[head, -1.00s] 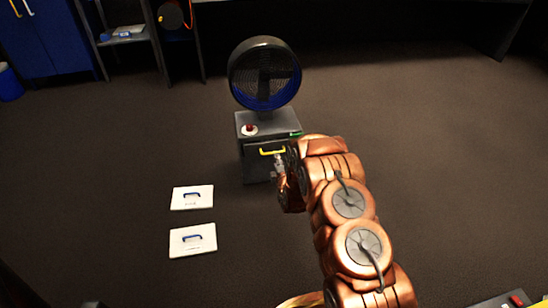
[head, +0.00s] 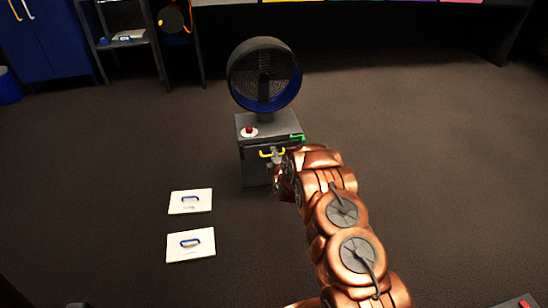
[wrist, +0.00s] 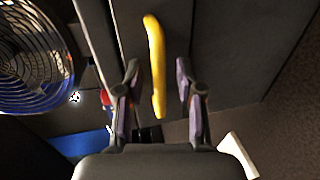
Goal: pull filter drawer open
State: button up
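The filter drawer (head: 254,171) is the dark front of a grey cabinet, with a yellow bar handle (head: 266,154) across its upper part. In the wrist view the yellow handle (wrist: 156,62) runs lengthwise, its lower end lying between the two fingers. My gripper (head: 279,158) is right at the handle in the head view, partly hidden by my copper arm. In the wrist view my gripper (wrist: 157,85) is open, its fingers apart on both sides of the handle with gaps. The drawer looks flush with the cabinet.
A fan (head: 264,76) with a blue rim stands on the cabinet beside a red button (head: 249,130) and a green part (head: 297,137). The floor right is clear.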

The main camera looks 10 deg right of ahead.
jog(key=shift+c, duration=0.4)
grip_shut()
